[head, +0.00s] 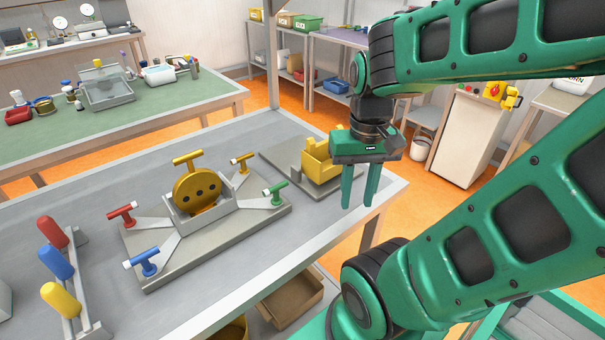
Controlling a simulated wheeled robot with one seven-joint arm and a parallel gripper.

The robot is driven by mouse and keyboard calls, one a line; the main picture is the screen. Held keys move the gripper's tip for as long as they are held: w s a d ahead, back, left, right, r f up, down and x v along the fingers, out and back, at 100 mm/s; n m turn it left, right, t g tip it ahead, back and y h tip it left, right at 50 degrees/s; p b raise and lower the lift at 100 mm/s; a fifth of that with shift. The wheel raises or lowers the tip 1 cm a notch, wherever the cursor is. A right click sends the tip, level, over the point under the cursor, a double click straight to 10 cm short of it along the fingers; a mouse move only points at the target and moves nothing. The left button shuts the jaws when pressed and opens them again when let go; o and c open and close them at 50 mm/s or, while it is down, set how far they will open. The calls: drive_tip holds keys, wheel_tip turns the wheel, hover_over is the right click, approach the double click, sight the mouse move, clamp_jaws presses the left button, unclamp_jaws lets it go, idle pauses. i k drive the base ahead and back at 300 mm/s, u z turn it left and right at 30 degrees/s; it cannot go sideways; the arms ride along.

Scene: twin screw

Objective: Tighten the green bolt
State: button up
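The green bolt (275,192) has a T-shaped handle and sits at the end of the right arm of a grey fixture (150,272) on the table. A round yellow part (198,190) stands in the middle of that fixture. My gripper (359,188) points down in the air to the right of the green bolt, near the table's right edge. Its two green fingers are apart with nothing between them. It does not touch the bolt.
Red (121,212), blue (145,261) and yellow (242,161) T-handled bolts sit on the same fixture. A yellow block (320,158) on a plate stands behind my gripper. A rack with red, blue and yellow handles (63,299) stands at the left. The table's front strip is clear.

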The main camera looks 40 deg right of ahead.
sight(276, 200)
drive_tip(key=z, duration=0.65)
drive_tip(key=k, duration=1.6)
drive_tip(key=u, duration=0.65)
drive_tip(key=i, duration=1.05)
drive_tip(key=z, duration=0.05)
